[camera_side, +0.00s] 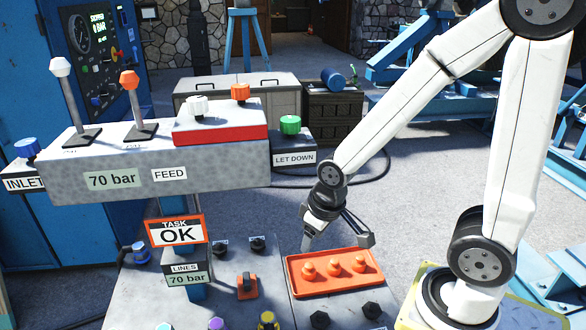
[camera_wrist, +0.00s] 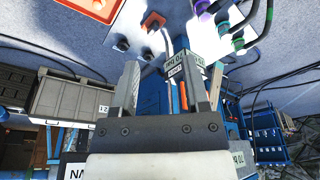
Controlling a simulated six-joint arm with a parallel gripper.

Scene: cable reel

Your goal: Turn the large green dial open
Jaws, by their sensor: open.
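The green dial (camera_side: 290,125) sits on top of the small grey box labelled LET DOWN (camera_side: 294,158), at the right end of the console in the side view. Its turn position is too small to tell. My gripper (camera_side: 335,241) is in front of and below it, pointing down above the orange tray, well apart from the dial. The gripper also shows in the wrist view (camera_wrist: 162,85), with its two fingers spread and nothing between them. I cannot make out the green dial in the wrist view.
The console (camera_side: 225,176) carries two levers, a white knob (camera_side: 197,106) and an orange knob (camera_side: 240,93). An orange tray (camera_side: 300,287) with three orange pieces lies below my gripper. A sign (camera_side: 176,232) reads TASK OK.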

